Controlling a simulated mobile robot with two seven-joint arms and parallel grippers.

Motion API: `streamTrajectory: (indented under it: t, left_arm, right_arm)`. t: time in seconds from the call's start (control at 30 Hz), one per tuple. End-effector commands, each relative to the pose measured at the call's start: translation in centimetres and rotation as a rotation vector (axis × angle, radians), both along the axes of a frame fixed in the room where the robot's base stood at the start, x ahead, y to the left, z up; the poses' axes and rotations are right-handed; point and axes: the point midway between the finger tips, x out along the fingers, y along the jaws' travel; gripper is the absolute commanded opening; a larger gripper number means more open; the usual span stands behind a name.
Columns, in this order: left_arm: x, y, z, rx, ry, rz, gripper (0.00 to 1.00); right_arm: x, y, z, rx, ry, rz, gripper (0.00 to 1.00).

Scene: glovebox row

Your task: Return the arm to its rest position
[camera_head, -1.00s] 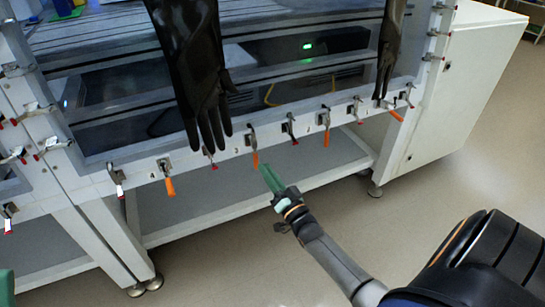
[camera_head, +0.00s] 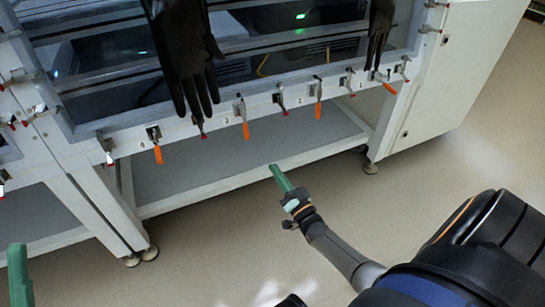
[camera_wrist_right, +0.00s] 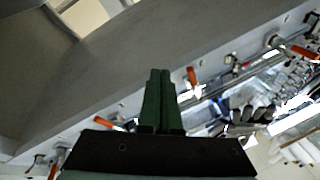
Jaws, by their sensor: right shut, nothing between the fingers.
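My right gripper (camera_head: 274,170) has green fingers and sits in front of the glovebox's lower front edge, below the row of clamps and apart from them. Its fingers are closed together with nothing between them. The right wrist view also shows the right gripper (camera_wrist_right: 159,74), with its two green fingers side by side. My right arm reaches in from the lower right. A green part of my left gripper (camera_head: 17,272) shows at the lower left edge. The rest of it is cut off, so its opening is hidden.
The glovebox front carries several toggle clamps, some with orange handles (camera_head: 245,130). Black gloves (camera_head: 184,60) (camera_head: 379,30) hang from above. A grey lower shelf (camera_head: 200,178) lies under the front. The floor (camera_head: 220,245) before it is clear.

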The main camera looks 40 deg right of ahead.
Motion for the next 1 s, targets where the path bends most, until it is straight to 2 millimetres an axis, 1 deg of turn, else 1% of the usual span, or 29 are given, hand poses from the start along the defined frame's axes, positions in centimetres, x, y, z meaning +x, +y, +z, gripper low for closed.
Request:
streamTrajectory:
  t: [0.03,0.17,0.63,0.7,0.77,0.87,0.97,1.0]
  left_arm:
    - [0.0,0.0,-0.3,0.002,0.001,0.001,0.5]
    - [0.0,-0.1,-0.5,0.005,0.003,0.002,0.5]
    - [0.1,-0.1,-0.3,-0.005,0.003,0.003,0.5]
    - [0.0,-0.1,-0.3,-0.006,0.001,0.003,0.5]
    - [0.0,-0.1,-0.3,-0.005,0.001,0.002,0.5]
    - [0.0,-0.1,-0.3,-0.003,0.001,0.002,0.5]
    - [0.0,-0.1,-0.3,-0.002,0.001,0.002,0.5]
    - [0.0,-0.1,-0.3,-0.002,0.002,0.003,0.5]
  right_arm:
    - [-0.1,-0.1,-0.6,0.0,0.001,0.0,0.0]
    - [-0.3,-0.1,-1.0,0.0,-0.001,0.0,0.0]
    - [-0.4,-0.1,-1.0,0.0,-0.001,0.0,0.0]
    - [-0.3,0.1,-0.7,-0.009,-0.005,0.005,0.0]
    - [-0.3,0.6,-0.1,-0.03,-0.014,0.017,0.0]
    - [-0.2,2.4,2.1,-0.095,-0.043,0.053,0.0]
    - [-0.3,5.3,5.4,-0.192,-0.091,0.103,0.0]
    - [-0.6,6.7,6.8,-0.233,-0.113,0.124,0.0]
